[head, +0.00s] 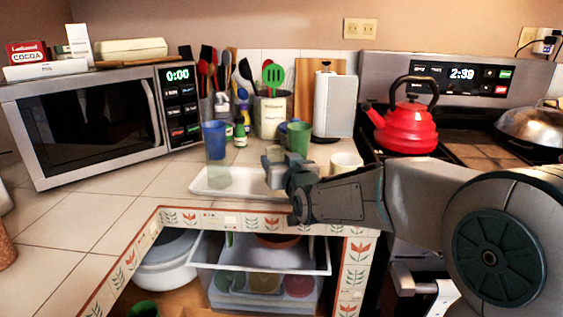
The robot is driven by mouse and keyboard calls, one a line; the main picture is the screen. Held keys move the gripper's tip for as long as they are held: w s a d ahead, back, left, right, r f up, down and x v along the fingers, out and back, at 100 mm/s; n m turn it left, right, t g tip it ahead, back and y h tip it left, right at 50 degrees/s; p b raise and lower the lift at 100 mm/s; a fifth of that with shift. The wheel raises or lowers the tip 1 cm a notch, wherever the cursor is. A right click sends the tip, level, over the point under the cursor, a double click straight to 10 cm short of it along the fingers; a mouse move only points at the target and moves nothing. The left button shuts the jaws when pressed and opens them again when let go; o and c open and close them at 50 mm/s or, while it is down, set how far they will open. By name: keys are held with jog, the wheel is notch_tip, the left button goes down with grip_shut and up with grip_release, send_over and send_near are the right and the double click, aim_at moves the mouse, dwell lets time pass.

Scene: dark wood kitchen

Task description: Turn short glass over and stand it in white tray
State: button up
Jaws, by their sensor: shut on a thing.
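The white tray (200,188) lies on the tiled counter near its front edge. My gripper (277,168) is over the right end of the tray, shut on a small pale grey, see-through thing that looks like the short glass (275,153). My fingers cover much of it, and I cannot tell which way up it is. A faint greenish see-through shape (217,178) shows in the tray's left half, too unclear to name.
A blue tumbler (214,140) stands behind the tray. A green cup (298,138) is behind my gripper and a white cup (346,163) is to its right. A red kettle (407,128) sits on the stove; a microwave (85,125) is left. The left counter is clear.

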jog(key=shift+f+b, duration=0.7)
jog(key=o, duration=1.3)
jog(key=shift+s+d, duration=0.1)
jog(key=shift+s, duration=0.05)
jog(key=p+v, duration=0.4)
jog(key=v, duration=0.9)
jog(key=s+d+r+m+g+h+p, duration=0.3)
jog(key=s+d+g+h+p, duration=0.3)
jog(key=d+p, duration=0.4)
jog(key=s+d+r+g+p, duration=0.1)
jog(key=s+g+p, duration=0.1)
jog(key=s, duration=0.2)
jog(key=s+d+r+g+p, duration=0.1)
jog(key=s+g+p, duration=0.2)
jog(key=s, duration=0.2)
jog(key=s+d+g+p, duration=0.1)
jog(key=s+g+p, duration=0.1)
jog(key=s, duration=0.3)
jog(key=shift+r+p, duration=0.3)
jog(key=shift+r, duration=0.1)
